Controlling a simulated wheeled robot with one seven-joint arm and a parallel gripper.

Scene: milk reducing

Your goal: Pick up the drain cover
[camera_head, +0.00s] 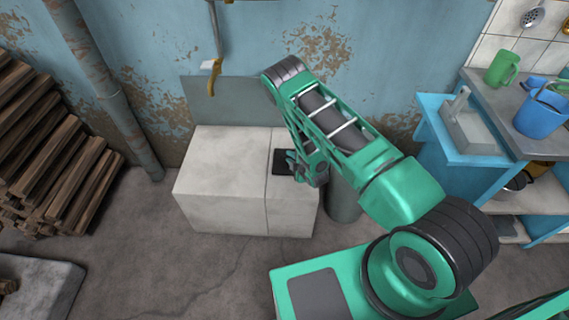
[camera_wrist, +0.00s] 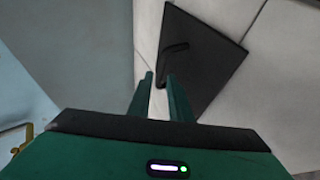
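The drain cover is a flat black square plate with a dark raised handle. In the head view the drain cover (camera_head: 281,163) lies on top of the pale stone block, partly hidden by my arm. In the wrist view the drain cover (camera_wrist: 211,50) looks like a tilted diamond, and its handle (camera_wrist: 173,48) runs down toward my fingers. My gripper (camera_wrist: 160,76) is open, with a gap between its two fingers. The handle's lower end appears between the fingertips; I cannot tell whether they touch it. In the head view my gripper (camera_head: 297,165) is just beside the cover.
The pale block (camera_head: 222,165) stands against the blue wall, with a grey cylinder (camera_head: 344,202) to its right. Stacked wood (camera_head: 50,150) is at left. Floor in front of the block is clear.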

